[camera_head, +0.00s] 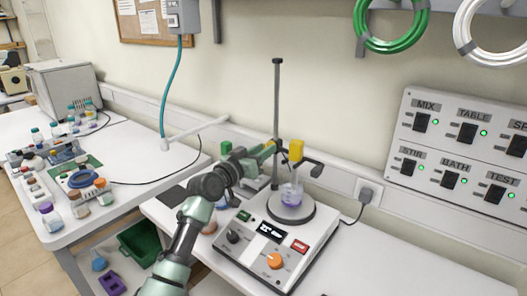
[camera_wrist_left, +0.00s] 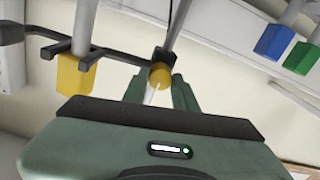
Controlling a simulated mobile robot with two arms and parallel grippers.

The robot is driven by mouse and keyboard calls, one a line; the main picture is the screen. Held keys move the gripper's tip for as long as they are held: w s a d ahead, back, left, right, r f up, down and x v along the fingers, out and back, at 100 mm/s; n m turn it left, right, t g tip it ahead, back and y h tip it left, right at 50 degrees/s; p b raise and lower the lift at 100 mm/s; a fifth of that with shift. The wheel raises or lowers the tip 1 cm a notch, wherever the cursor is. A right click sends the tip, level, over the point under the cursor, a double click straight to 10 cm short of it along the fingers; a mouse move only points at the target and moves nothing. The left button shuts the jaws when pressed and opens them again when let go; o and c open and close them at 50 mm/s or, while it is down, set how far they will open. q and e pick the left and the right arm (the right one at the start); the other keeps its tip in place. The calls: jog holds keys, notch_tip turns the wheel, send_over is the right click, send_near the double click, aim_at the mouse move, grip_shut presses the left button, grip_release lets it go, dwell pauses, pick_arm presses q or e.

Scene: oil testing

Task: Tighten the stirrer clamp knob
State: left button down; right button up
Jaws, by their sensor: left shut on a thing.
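The stirrer clamp knob is a small yellow cylinder (camera_wrist_left: 160,76) on a dark clamp at the thin upright rod (camera_head: 277,100). My left gripper (camera_head: 265,149) reaches the clamp from the left. In the left wrist view its two green fingers (camera_wrist_left: 159,92) stand on either side of the knob, shut on it. The dark clamp arm (camera_wrist_left: 110,54) runs from the rod and holds a yellow block (camera_head: 296,150) above the beaker (camera_head: 291,193) of purple liquid. The knob is largely hidden by the fingers in the head view. My right gripper is not in view.
The beaker sits on the round plate of the white stirrer unit (camera_head: 270,240), with an orange dial (camera_head: 274,260). A labelled switch panel (camera_head: 460,150) is on the wall at right. A side table (camera_head: 80,220) with several bottles stands at left. The right bench is clear.

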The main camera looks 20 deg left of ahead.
pick_arm(q)
jog(key=shift+f+m+h+b, duration=0.15)
jog(key=shift+m+b, duration=0.6)
jog(key=shift+m, duration=3.8)
jog(key=shift+f+m+h+b, duration=0.15)
jog(key=shift+m+b, duration=0.55)
jog(key=shift+m, duration=3.85)
jog(key=c, duration=1.1)
grip_release()
jog(key=shift+r, duration=0.15)
